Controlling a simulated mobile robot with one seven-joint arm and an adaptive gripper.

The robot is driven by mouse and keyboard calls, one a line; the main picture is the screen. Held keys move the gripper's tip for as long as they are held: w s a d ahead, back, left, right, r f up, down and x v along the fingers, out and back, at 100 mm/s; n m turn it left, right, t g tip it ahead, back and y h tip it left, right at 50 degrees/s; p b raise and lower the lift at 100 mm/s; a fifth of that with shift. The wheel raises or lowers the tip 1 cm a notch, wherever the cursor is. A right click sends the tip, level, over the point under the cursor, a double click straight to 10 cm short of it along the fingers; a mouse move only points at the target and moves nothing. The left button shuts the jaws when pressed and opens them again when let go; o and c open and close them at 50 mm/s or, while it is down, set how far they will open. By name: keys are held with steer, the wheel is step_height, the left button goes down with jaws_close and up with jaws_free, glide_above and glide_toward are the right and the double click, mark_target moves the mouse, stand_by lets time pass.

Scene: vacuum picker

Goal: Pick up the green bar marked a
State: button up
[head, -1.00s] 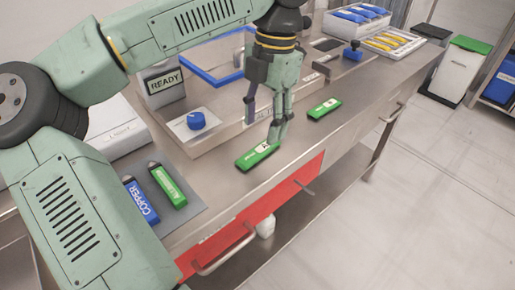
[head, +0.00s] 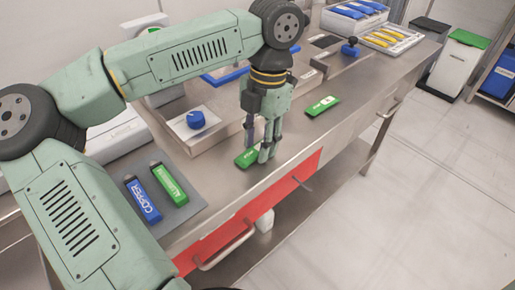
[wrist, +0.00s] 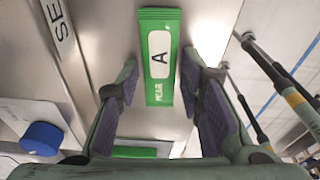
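The green bar marked A (head: 246,158) lies flat on the steel counter, partly hidden by my fingers in the head view. In the wrist view the bar (wrist: 155,85) runs lengthwise between my fingertips, with a white label bearing a black "A". My gripper (head: 259,154) points down over the bar's right part. In the wrist view my gripper (wrist: 160,72) is open, one finger on each side of the bar, with a visible gap to each side. Whether the tips touch the counter I cannot tell.
Another green bar (head: 322,107) lies farther right on the counter. A blue copper bar (head: 142,199) and a green aluminium bar (head: 169,185) lie on a grey mat at left. A raised steel base with a blue knob (head: 196,119) stands behind. The counter's front edge is close.

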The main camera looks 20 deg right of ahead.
steer(key=c, duration=0.7)
steer(key=shift+r, duration=0.1)
